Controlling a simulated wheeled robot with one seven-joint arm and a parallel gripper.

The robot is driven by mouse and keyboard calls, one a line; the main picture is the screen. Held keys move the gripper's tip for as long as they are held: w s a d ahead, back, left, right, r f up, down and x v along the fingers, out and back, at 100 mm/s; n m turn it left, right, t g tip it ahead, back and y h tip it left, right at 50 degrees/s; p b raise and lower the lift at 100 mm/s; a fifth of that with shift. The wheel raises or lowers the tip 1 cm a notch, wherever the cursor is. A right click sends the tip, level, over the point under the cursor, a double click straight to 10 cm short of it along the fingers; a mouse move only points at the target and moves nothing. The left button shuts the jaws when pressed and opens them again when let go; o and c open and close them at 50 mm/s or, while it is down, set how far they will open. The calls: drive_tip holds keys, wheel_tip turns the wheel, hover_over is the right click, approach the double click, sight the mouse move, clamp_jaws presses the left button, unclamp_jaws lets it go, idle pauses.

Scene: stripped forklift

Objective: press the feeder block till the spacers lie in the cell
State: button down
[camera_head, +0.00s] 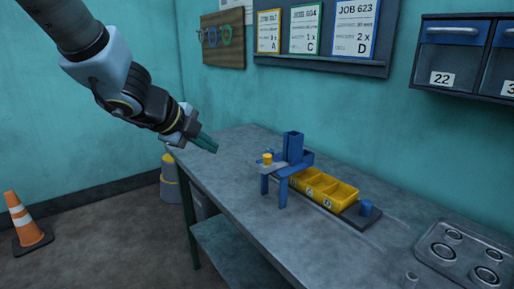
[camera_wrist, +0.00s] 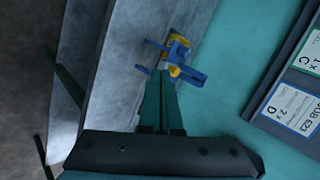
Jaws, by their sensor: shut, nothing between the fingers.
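The blue feeder (camera_head: 293,146) stands on the bench, with a tall upright chute, legs and a grey plate. A small yellow cylinder (camera_head: 267,158) sits upright on that plate. A yellow tray (camera_head: 345,193) with several cells runs from beneath the feeder to the right. I cannot make out any spacers, and the cell under the feeder is partly hidden. My gripper (camera_head: 210,146) is shut and empty, in the air to the left of the feeder and apart from it. In the wrist view the feeder (camera_wrist: 181,52) shows beyond my closed fingers (camera_wrist: 160,78).
The tray rests on a dark rail with a blue knob (camera_head: 366,208) at its right end. A grey plate with round recesses (camera_head: 465,255) lies at the bench's right. Job cards (camera_head: 305,28) and blue bins (camera_head: 452,52) hang on the wall. The bench's left end (camera_head: 235,140) is clear.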

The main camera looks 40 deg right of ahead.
drive_tip(key=s, duration=0.1)
drive_tip(key=s+d+m, duration=0.1)
drive_tip(key=s+m+g, duration=0.1)
drive_tip(key=shift+s+d+r, duration=0.1)
drive_tip(key=shift+d+r, duration=0.25)
drive_tip(key=shift+d, duration=0.05)
drive_tip(key=b, duration=0.3)
approach(264, 161)
wheel_tip(264, 161, down, 4)
drive_tip(key=d, duration=0.1)
drive_tip(key=d+p, duration=0.1)
drive_tip(key=d, duration=0.1)
drive_tip(key=shift+w, duration=0.25)
drive_tip(key=shift+w+d+f, duration=0.1)
drive_tip(key=shift+d, duration=0.4)
